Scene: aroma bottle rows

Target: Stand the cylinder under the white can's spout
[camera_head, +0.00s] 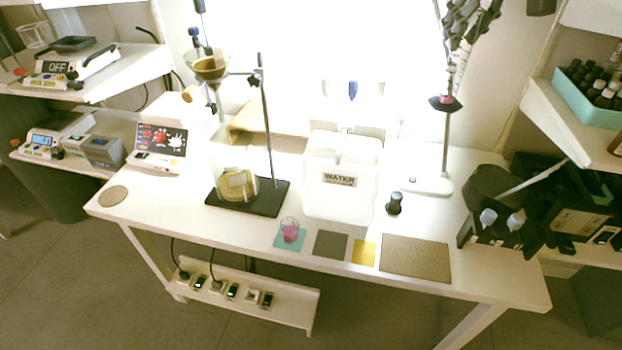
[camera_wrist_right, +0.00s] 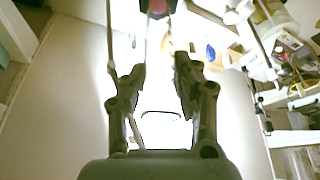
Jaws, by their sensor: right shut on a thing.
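My right gripper (camera_head: 463,38) is at the upper right of the head view, shut on a clear cylinder (camera_head: 460,73) with a dark and pink base (camera_head: 445,103). The cylinder hangs above the table, base down and slightly tilted. In the right wrist view the gripper (camera_wrist_right: 157,66) has its fingers on either side of washed-out glass, and the red and dark base (camera_wrist_right: 157,7) shows at the top edge. The white can (camera_head: 340,199), labelled WATER, stands mid-table, left of and below the cylinder. Its spout is not clear in the glare. My left gripper is out of view.
A white-based stand (camera_head: 428,186) and a small dark bottle (camera_head: 394,204) stand right of the can. Flat mats lie in front: teal with a small beaker (camera_head: 290,231), dark grey (camera_head: 330,245), yellow (camera_head: 363,253), brown (camera_head: 415,259). A funnel stand (camera_head: 268,197) is left; black racks are right.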

